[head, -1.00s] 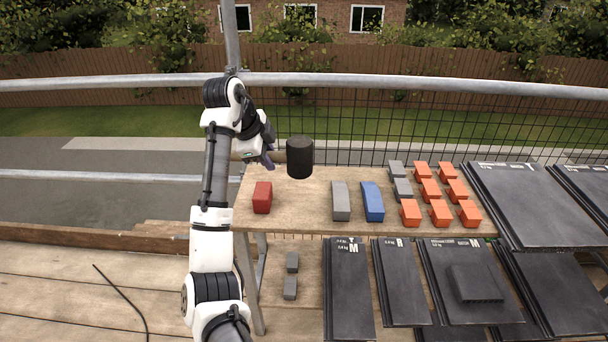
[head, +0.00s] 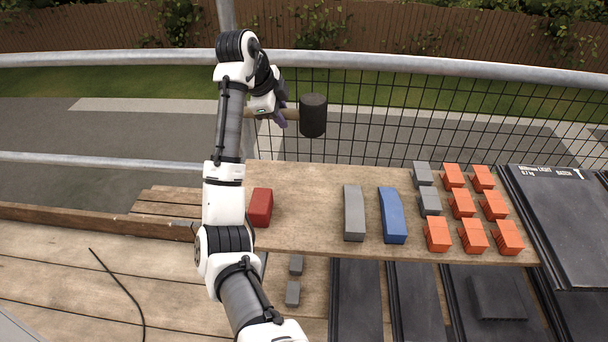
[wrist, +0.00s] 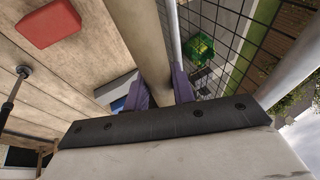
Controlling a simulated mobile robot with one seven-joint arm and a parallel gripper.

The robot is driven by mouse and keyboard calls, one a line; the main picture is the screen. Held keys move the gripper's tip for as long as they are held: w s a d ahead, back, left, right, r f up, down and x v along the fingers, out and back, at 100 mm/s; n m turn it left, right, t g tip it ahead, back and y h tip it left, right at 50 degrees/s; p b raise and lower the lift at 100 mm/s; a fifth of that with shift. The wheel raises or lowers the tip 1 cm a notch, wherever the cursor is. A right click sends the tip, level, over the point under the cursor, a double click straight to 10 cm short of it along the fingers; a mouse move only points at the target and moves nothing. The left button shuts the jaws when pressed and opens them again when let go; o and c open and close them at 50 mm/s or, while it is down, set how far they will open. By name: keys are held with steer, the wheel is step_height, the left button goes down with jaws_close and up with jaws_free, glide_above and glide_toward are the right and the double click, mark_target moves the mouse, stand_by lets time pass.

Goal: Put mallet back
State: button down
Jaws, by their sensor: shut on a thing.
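The mallet has a black cylindrical head (head: 313,116) and a wooden handle (wrist: 143,45). In the head view it is held in the air above the back left of the wooden bench, with its head to the right of my gripper. My gripper (head: 281,112) is shut on the handle. In the wrist view the purple fingers of my gripper (wrist: 160,92) sit on both sides of the handle. The mallet's head is not visible in the wrist view.
The wooden bench (head: 308,190) carries a red block (head: 261,207), a grey block (head: 354,212), a blue block (head: 392,215), small grey blocks and several orange blocks (head: 437,234). Dark tiles (head: 550,220) lie right and below. A mesh guardrail (head: 400,115) runs behind. The bench's middle back is clear.

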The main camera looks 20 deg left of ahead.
step_height(320, 180, down, 19)
steer(key=p, duration=0.3)
steer(key=shift+s+f+p, duration=0.1)
steer(key=shift+f+p, duration=0.05)
steer(key=shift+p, duration=0.25)
steer(key=c, duration=1.2)
jaws_free()
steer(key=shift+o, duration=0.2)
